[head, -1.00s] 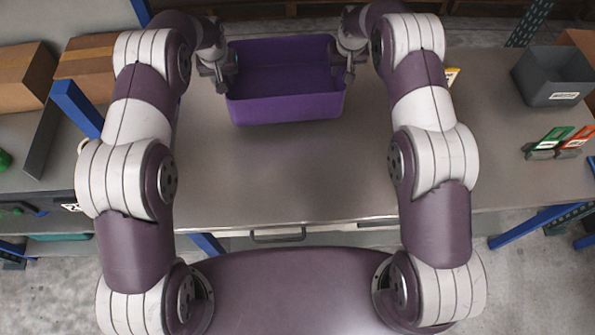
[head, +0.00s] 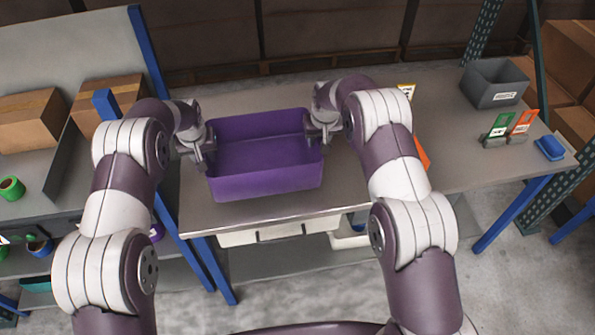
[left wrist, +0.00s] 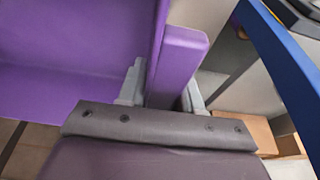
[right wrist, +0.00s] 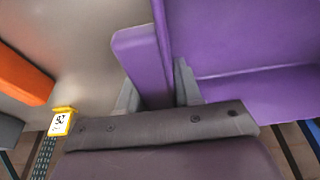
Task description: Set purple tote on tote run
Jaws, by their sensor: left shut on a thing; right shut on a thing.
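The purple tote (head: 265,182) is an open, empty box in the middle of the head view, over the grey metal bench (head: 290,220). My left gripper (head: 203,152) is shut on its left end, and my right gripper (head: 318,130) is shut on its right end. In the left wrist view the jaws (left wrist: 163,90) straddle a purple end lug of the tote. In the right wrist view the jaws (right wrist: 155,88) straddle the opposite lug. The tote looks level; I cannot tell whether its base touches the bench. I cannot pick out the tote run with certainty.
A grey bin (head: 495,84), green and orange cards (head: 510,124) and a blue dish (head: 549,147) are on the right. An orange piece (head: 421,152) lies beside my right arm. Cardboard boxes (head: 28,118) and a blue post (head: 150,50) are on the left.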

